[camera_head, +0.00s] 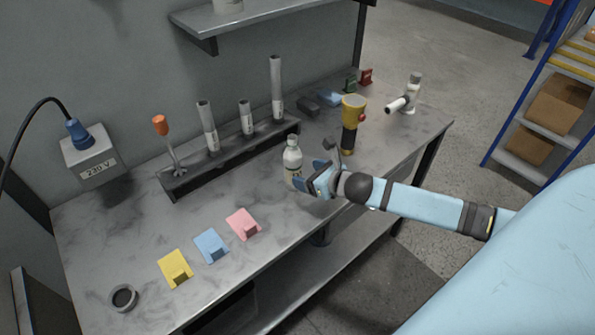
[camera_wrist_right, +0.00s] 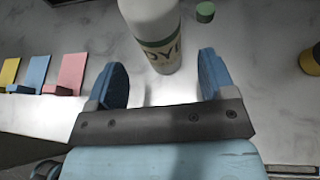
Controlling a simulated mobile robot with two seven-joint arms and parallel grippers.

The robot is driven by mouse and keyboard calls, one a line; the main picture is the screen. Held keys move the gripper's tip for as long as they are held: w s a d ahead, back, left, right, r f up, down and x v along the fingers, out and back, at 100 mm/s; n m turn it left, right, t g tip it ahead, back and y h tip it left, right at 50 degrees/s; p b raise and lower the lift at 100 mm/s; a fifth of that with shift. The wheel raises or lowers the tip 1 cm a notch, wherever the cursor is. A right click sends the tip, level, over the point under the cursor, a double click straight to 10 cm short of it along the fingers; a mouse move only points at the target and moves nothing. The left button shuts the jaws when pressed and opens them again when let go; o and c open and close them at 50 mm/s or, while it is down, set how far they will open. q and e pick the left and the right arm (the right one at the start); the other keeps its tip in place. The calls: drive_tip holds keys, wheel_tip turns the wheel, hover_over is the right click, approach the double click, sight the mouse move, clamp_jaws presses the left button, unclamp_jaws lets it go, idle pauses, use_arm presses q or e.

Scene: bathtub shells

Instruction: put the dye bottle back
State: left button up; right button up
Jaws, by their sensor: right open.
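The dye bottle (camera_head: 292,158) is white with a narrow neck and stands upright on the grey workbench, in front of the tool rack. In the wrist view the bottle (camera_wrist_right: 152,30) shows lettering like "DYE" and lies just ahead of the gap between my blue fingers. My right gripper (camera_head: 309,178) is open beside the bottle, on its right and near side; it also shows in the wrist view (camera_wrist_right: 163,78). I see no grip on the bottle. My left gripper is not in view.
The rack (camera_head: 225,160) holds grey tubes and an orange-handled tool. A yellow-black tool (camera_head: 351,120) stands right. A green cap (camera_wrist_right: 205,12) lies near the bottle.

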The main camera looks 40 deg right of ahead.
drive_tip(key=v, duration=0.5)
drive_tip(key=shift+s+r, duration=0.2)
drive_tip(key=shift+s, duration=0.15)
drive_tip(key=s+a+f+m+p, duration=0.1)
drive_tip(key=s+a+f+m, duration=0.2)
drive_tip(key=m, duration=0.8)
drive_tip(key=s+a+f+m+g+p, duration=0.1)
drive_tip(key=s+a+f+m+p, duration=0.1)
drive_tip(key=s+a+m, duration=0.5)
drive_tip(key=s+a+f+m+g+p, duration=0.1)
drive_tip(key=s+a+f+m, duration=0.3)
drive_tip(key=a+m, duration=0.5)
drive_tip(key=s+m+p, duration=0.1)
drive_tip(key=s+m, duration=0.1)
drive_tip(key=m, duration=0.6)
drive_tip(key=shift+f, duration=0.15)
